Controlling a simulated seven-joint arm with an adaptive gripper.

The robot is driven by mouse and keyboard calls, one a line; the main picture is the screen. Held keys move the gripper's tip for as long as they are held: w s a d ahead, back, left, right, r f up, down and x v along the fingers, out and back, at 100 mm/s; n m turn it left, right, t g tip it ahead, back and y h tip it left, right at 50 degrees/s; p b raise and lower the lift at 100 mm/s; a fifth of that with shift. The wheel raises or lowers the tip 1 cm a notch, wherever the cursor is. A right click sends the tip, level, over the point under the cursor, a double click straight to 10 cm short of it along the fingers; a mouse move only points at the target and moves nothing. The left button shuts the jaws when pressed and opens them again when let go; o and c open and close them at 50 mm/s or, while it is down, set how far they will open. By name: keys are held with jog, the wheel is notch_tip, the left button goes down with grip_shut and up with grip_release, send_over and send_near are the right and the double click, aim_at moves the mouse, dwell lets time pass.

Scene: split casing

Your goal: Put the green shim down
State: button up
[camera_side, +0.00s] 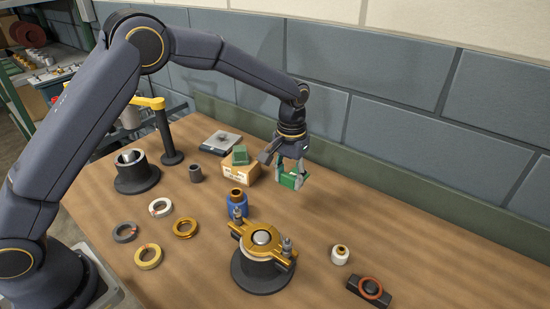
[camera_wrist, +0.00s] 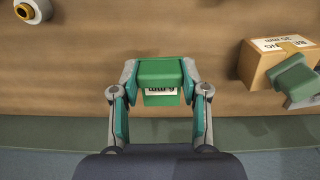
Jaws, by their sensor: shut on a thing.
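The green shim (camera_wrist: 160,73) is a small green block with a white label reading what looks like "6 mm". My gripper (camera_wrist: 160,88) is shut on it, with one finger on each side. In the side view the shim (camera_side: 289,181) hangs between the fingers of my gripper (camera_side: 293,177), to the right of the cardboard box. It appears to be above the table (camera_side: 340,215); the exact gap below it is hard to tell. A second green block (camera_side: 240,155) sits on or against the cardboard box (camera_side: 238,172); it also shows in the wrist view (camera_wrist: 294,74).
A black fixture with a gold clamp (camera_side: 262,240) stands in front, with a blue-and-gold bottle (camera_side: 237,205) behind it. A white spool (camera_side: 340,255) and a black block with a red ring (camera_side: 370,290) lie front right. Several rings lie left. Table right of my gripper is clear.

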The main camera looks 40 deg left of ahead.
jog(key=s+d+r, duration=0.4)
jog(key=s+d, duration=0.4)
jog(key=d, duration=0.1)
send_over(342, 226)
jog(key=f, duration=0.6)
jog(key=s+f, duration=0.1)
jog(key=f, duration=0.2)
jog(key=shift+a, duration=0.25)
jog(key=shift+w+d+f, duration=0.2)
jog(key=shift+w+f, duration=0.3)
jog(key=shift+f, duration=1.6)
jog(key=shift+f, duration=0.2)
jog(key=o, duration=1)
jog(key=shift+o, duration=0.2)
